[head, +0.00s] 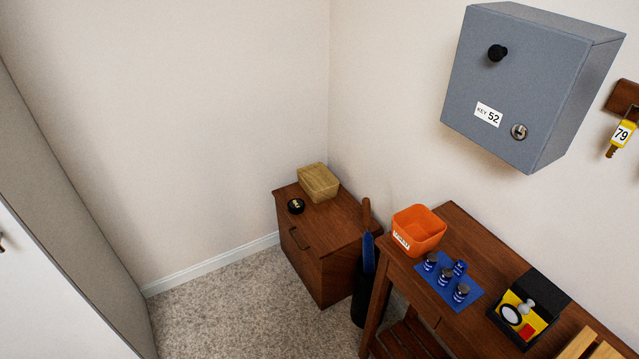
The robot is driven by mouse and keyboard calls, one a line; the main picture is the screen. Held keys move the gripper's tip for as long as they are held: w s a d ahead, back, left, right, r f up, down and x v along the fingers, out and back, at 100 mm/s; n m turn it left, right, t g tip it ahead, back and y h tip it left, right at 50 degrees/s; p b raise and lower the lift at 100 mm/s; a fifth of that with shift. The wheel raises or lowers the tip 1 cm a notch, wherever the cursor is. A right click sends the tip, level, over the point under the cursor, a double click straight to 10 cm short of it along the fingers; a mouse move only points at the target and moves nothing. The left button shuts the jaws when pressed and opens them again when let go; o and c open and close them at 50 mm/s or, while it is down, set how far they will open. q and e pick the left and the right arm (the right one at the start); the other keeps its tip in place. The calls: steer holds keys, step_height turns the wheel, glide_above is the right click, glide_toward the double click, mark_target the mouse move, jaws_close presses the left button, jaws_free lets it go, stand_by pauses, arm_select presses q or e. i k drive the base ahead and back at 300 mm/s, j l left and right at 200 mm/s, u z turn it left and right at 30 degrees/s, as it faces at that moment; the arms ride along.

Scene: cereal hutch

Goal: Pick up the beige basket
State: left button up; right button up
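The beige basket (319,182) sits upright on top of the low brown wooden cabinet (332,224), near its back corner by the wall. It looks like a small woven box; I cannot tell whether it has a lid. Neither of my grippers shows in the head view, so nothing is seen touching the basket.
A dark bin (364,300) stands between the cabinet and a wooden table holding an orange bin (418,231) and several small jars on a blue mat (433,282). Carpet (225,310) before the cabinet is clear.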

mark_target(318, 182)
steer(key=i+j+z, duration=0.1)
steer(key=z, duration=0.5)
steer(key=i+j+z, duration=0.55)
steer(key=j, duration=0.3)
steer(key=i+j, duration=0.15)
steer(key=j, duration=0.2)
steer(key=i+j, duration=0.15)
steer(key=j, duration=0.2)
steer(key=i+j+z, duration=0.1)
steer(key=j, duration=0.25)
steer(key=i+j, duration=0.2)
steer(key=j, duration=0.15)
steer(key=i+j, duration=0.15)
steer(key=j, duration=0.2)
steer(key=i+j+z, duration=0.1)
steer(key=j, duration=0.25)
